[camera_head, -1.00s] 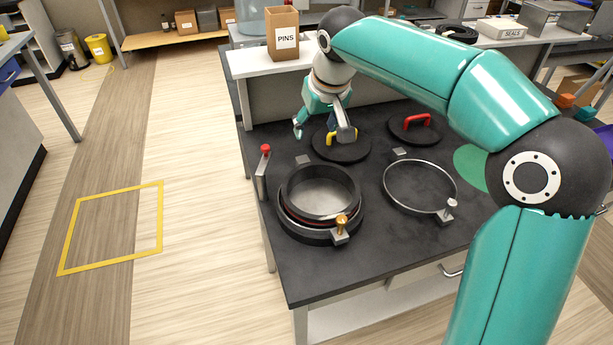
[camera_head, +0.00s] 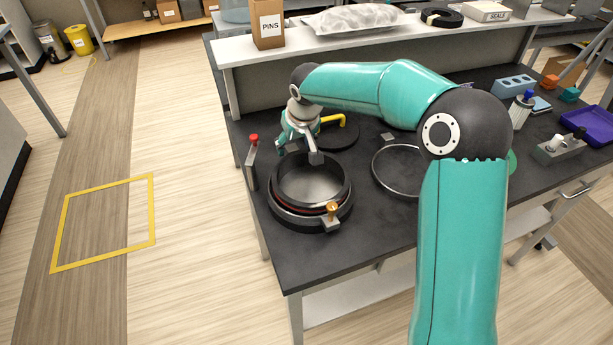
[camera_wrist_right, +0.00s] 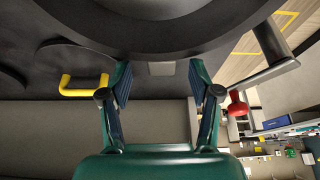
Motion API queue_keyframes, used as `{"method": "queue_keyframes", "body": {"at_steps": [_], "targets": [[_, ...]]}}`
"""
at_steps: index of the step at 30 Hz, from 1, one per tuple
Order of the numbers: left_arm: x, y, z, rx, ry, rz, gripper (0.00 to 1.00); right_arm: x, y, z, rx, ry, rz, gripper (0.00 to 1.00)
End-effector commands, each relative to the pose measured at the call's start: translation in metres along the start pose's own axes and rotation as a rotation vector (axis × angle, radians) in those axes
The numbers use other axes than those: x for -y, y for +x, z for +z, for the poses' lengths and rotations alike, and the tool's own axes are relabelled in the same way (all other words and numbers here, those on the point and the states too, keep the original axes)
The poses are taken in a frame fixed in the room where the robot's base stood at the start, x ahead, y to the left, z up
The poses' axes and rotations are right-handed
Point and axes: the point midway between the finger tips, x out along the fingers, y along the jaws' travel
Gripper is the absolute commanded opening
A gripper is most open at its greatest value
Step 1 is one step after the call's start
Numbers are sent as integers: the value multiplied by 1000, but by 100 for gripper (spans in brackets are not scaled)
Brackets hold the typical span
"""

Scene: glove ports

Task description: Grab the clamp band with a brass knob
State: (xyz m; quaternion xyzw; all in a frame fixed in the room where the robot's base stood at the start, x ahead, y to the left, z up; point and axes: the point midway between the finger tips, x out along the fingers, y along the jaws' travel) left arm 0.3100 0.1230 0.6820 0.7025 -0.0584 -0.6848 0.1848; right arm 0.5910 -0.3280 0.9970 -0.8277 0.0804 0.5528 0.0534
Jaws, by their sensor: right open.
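The clamp band with the brass knob (camera_head: 332,208) sits around the dark round port on the bench, its knob at the near right side. Much of the band is hard to tell from the dark rim. My right gripper (camera_head: 298,153) is above the far edge of this port, open and empty. In the right wrist view the open fingers (camera_wrist_right: 160,80) point at the port's dark edge, with a small grey block (camera_wrist_right: 161,68) between and just beyond the tips. A second, silver band (camera_head: 376,173) lies to the right, partly hidden by my arm. My left gripper is out of view.
A black cover with a yellow handle (camera_head: 334,119) lies behind the port. A red-topped post (camera_head: 252,160) stands at its left. A shelf (camera_head: 340,47) with a PINS box (camera_head: 268,24) runs along the back. Blocks and a purple tray (camera_head: 590,122) lie at the right.

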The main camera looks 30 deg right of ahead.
Motion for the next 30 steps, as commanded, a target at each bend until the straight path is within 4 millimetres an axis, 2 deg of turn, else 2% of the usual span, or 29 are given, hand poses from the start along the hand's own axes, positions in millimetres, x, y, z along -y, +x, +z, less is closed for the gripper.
{"method": "queue_keyframes", "body": {"at_steps": [2,7,15,17,26,27,30], "targets": [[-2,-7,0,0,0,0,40,2,11,0,6,0,0,62],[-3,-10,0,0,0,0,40,2,32,0,3,0,0,62],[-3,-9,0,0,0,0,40,2,35,0,0,1,0,62],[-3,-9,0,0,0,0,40,2,35,0,0,0,0,54],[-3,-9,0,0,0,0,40,2,35,-1,0,0,0,4],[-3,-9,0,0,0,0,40,2,35,-1,0,0,0,0],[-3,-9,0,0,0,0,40,2,35,-1,0,0,0,0]]}}
